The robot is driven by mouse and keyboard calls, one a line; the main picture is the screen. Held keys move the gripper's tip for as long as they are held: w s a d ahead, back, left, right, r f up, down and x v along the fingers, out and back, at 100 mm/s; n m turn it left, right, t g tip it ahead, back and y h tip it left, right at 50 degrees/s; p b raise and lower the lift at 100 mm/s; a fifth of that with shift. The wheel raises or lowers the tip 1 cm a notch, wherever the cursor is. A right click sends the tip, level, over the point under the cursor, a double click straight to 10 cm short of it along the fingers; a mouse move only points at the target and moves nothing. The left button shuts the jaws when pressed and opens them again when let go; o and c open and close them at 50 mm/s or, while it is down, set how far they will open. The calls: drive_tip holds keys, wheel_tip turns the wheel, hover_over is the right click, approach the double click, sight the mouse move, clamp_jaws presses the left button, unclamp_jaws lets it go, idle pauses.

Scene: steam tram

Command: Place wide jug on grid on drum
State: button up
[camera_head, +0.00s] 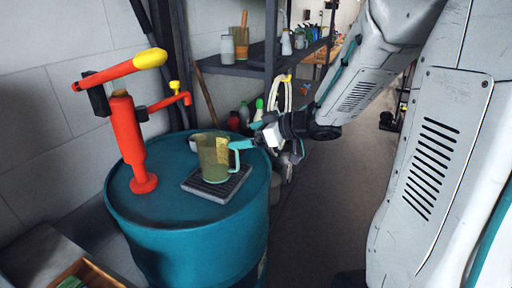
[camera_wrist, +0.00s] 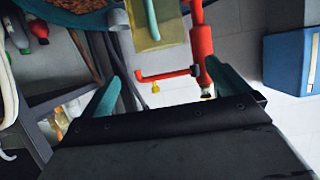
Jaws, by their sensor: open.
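The wide jug (camera_head: 212,158), translucent yellow-green with a pale teal handle, stands upright on the dark grid (camera_head: 205,190) on top of the blue drum (camera_head: 130,207). In the wrist view part of the jug (camera_wrist: 172,30) and its handle show at the top edge. My gripper (camera_head: 255,142) is at the jug's handle side, on its right. Its teal fingers are spread apart in the wrist view (camera_wrist: 165,72), with nothing seen between their tips. The jug lies beyond the tips there. Whether a finger touches the handle, I cannot tell.
A red hand pump (camera_head: 128,140) with yellow ends stands on the drum left of the jug. A small grey cup (camera_head: 196,142) sits behind the jug. Dark shelving (camera_head: 245,71) with jars and bottles stands behind. Open floor (camera_head: 325,200) lies right of the drum.

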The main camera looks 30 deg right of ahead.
drive_tip(key=d+r+m+t+h, duration=0.2)
drive_tip(key=d+r+m+h, duration=0.3)
drive_tip(key=h, duration=0.3)
drive_tip(key=s+d+m+g+h, duration=0.2)
drive_tip(key=s+g+h, duration=0.15)
drive_tip(key=s, duration=0.35)
drive_tip(key=s+a+f+g+y, duration=0.1)
drive_tip(key=s+a+g, duration=0.3)
drive_tip(key=s, duration=0.7)
drive_tip(key=s+a+f+g+y, duration=0.1)
drive_tip(key=s+a+g, duration=0.3)
drive_tip(key=s, duration=0.6)
drive_tip(key=a+y, duration=0.1)
drive_tip(key=a, duration=0.1)
drive_tip(key=shift+s+a+y, duration=0.3)
drive_tip(key=shift+s+y, duration=0.05)
drive_tip(key=shift+s, duration=0.05)
